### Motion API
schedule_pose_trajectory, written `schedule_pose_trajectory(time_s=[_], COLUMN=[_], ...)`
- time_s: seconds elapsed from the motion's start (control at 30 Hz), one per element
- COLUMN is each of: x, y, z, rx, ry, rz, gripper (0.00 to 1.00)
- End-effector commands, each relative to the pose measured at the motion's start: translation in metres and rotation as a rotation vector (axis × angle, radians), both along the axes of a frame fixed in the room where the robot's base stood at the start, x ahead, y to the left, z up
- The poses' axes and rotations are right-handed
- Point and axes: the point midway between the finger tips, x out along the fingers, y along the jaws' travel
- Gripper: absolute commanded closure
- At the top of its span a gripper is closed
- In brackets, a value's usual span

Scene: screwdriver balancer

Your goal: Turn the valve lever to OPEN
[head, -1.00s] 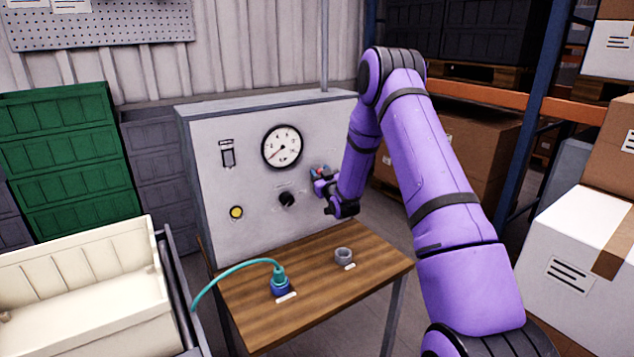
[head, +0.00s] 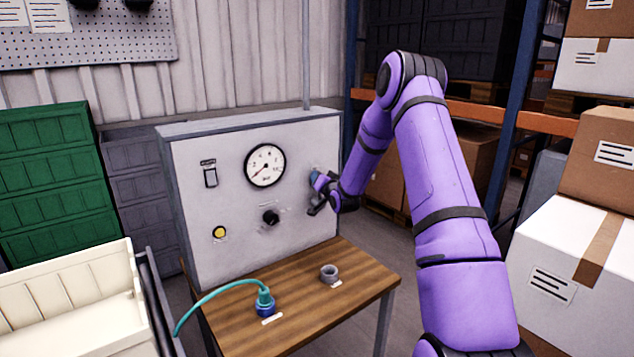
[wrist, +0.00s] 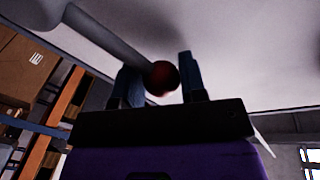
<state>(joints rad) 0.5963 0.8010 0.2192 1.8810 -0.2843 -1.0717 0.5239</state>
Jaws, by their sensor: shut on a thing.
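The valve lever shows in the wrist view as a grey bar (wrist: 105,36) ending in a dark red knob (wrist: 163,78). The knob end sits between the two blue fingers of my gripper (wrist: 158,68), which is shut on it. In the head view my gripper (head: 318,183) is at the right side of the grey panel's face (head: 240,245). There the lever is mostly hidden by the gripper and wrist. I cannot read any OPEN mark or the lever's exact angle.
The panel carries a round gauge (head: 265,165), a switch (head: 210,175), a black knob (head: 271,217) and a yellow button (head: 219,232). Below is a wooden table (head: 330,312) with a grey ring (head: 329,273) and a blue plug (head: 265,304) on a teal cable.

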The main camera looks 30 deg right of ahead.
Motion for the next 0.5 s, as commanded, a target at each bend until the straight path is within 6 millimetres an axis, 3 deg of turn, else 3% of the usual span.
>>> schedule_pose_trajectory(time_s=[0.5], x=[-0.0012], y=[-0.0016], z=[-0.0061], rx=[0.054], ry=[0.014], rz=[0.003], gripper=[1.0])
